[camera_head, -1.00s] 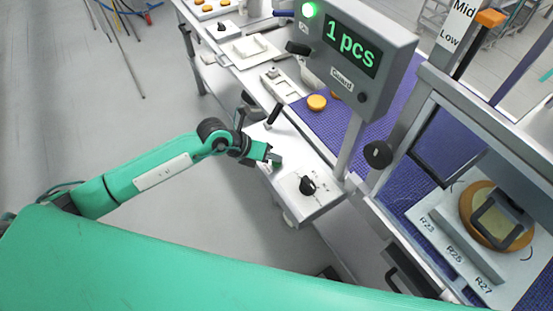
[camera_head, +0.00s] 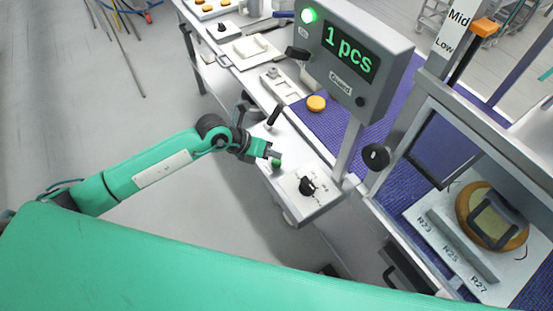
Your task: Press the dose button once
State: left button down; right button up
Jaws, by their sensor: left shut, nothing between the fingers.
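My left gripper (camera_head: 271,154) is shut and empty at the left side of a white control panel (camera_head: 322,207). A small green button (camera_head: 276,163) on the panel shows just below the fingertips. I cannot tell whether the fingertips touch it, and its label cannot be read. A black knob (camera_head: 307,186) sits on the panel to the right of the button. The grey display box (camera_head: 389,73) above reads "1 pcs" on its screen (camera_head: 350,49) in green. A green lamp (camera_head: 309,16) is lit on the box's left. My right gripper is not in view.
A black-handled lever (camera_head: 273,116) rises just behind my left gripper. The display's post (camera_head: 348,150) stands right of the knob. A filled round (camera_head: 316,103) lies on the blue belt (camera_head: 330,124). A framed station (camera_head: 480,262) with another round is at right.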

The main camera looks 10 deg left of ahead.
aim_at(272, 162)
pick_arm(q)
jog(key=shift+r+p, duration=1.6)
jog(key=shift+r, duration=0.8)
